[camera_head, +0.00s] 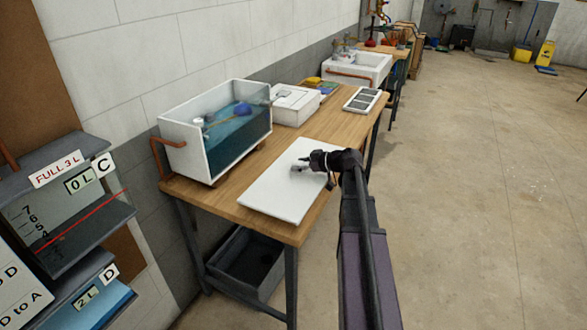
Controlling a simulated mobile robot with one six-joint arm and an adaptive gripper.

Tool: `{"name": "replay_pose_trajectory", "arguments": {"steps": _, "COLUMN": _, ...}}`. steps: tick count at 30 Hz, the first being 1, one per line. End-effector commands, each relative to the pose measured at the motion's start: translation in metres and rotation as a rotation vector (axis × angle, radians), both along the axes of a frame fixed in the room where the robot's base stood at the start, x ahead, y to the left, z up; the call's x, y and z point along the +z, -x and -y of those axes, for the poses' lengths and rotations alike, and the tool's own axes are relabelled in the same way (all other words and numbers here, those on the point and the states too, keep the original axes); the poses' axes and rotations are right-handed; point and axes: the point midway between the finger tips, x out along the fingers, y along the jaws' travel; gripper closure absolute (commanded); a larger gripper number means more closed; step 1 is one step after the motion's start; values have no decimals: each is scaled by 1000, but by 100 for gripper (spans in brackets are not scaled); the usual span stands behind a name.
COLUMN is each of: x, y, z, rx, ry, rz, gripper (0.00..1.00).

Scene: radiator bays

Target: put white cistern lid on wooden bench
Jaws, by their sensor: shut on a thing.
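The white cistern lid (276,197) is a flat white slab over the front right part of the wooden bench (230,218). My gripper (303,166) is at the lid's upper right part, shut on it. From this view I cannot tell whether the lid rests fully on the bench top or is held slightly above it. The open cistern (192,147), a clear-fronted tank of blue water with a float inside, stands on the bench to the left of the lid.
A white box (295,104) and a grey-panelled tray (365,99) sit farther back on the bench. A dark bin (245,262) is underneath. Labelled water tanks (75,215) stand at left. A white sink (358,68) is beyond. The floor at right is clear.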

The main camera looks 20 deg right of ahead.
Motion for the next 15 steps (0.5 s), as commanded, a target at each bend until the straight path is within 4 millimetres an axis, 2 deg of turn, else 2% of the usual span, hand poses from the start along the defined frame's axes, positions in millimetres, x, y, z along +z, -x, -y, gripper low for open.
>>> {"name": "replay_pose_trajectory", "arguments": {"steps": 1, "x": -1, "y": -13, "z": 2, "rx": 1, "ry": -1, "rz": 1, "gripper": 93}}
{"name": "replay_pose_trajectory", "arguments": {"steps": 6, "x": -3, "y": -30, "z": 3, "rx": 0, "ry": -1, "rz": 0, "gripper": 93}}
{"name": "replay_pose_trajectory", "arguments": {"steps": 15, "x": -3, "y": -34, "z": 2, "rx": 0, "ry": -1, "rz": 0, "gripper": 93}}
